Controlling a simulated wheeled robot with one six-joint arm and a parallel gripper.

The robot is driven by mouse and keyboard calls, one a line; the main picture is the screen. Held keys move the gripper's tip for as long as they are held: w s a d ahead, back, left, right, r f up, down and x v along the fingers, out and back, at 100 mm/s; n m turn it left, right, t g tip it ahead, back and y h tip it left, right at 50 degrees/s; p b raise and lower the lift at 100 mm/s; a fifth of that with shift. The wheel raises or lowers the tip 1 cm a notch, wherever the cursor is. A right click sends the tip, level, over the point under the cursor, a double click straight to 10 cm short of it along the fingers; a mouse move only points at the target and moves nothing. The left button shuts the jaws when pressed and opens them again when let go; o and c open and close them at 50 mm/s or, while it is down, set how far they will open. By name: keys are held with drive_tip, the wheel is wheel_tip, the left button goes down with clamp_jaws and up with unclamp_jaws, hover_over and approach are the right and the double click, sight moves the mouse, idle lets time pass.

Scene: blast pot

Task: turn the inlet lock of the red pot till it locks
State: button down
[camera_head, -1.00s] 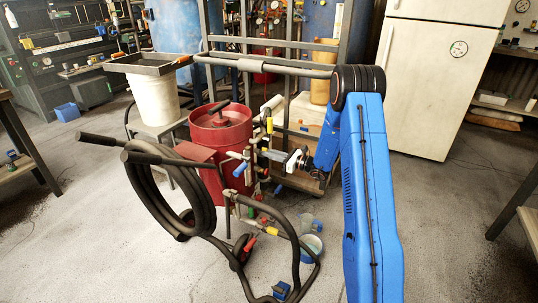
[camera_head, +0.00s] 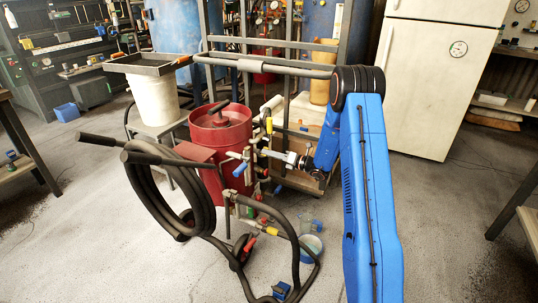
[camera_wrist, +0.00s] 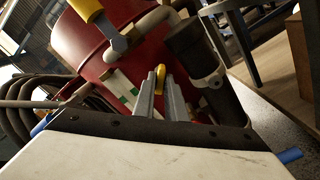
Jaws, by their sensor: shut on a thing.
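The red pot (camera_head: 221,135) stands upright in the middle of the head view, with pipes and valves on its right side. It fills the upper left of the wrist view (camera_wrist: 80,45). My gripper (camera_head: 264,153) reaches in from the right to this pipework. In the wrist view its two grey fingers (camera_wrist: 160,82) are close together on a small yellow piece (camera_wrist: 160,75), which I take to be the inlet lock. Only the yellow end shows; the fingers hide the rest. I cannot tell how far the lock is turned.
A yellow-handled valve (camera_wrist: 84,10) and a thick black cylinder (camera_wrist: 197,60) are close to my fingers. Black hoses (camera_head: 170,195) coil at the pot's front left. A metal-framed cart (camera_head: 300,135) stands behind. The floor at the front left is clear.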

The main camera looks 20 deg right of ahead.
drive_tip(key=m, duration=0.8)
drive_tip(key=shift+d+f+m, duration=0.15)
drive_tip(key=shift+f+m, duration=0.1)
drive_tip(key=shift+m, duration=0.15)
idle(0.4)
drive_tip(key=c, duration=1.8)
unclamp_jaws()
drive_tip(key=v, duration=1.7)
drive_tip(key=shift+s+d+r, duration=0.1)
drive_tip(key=shift+d, duration=0.1)
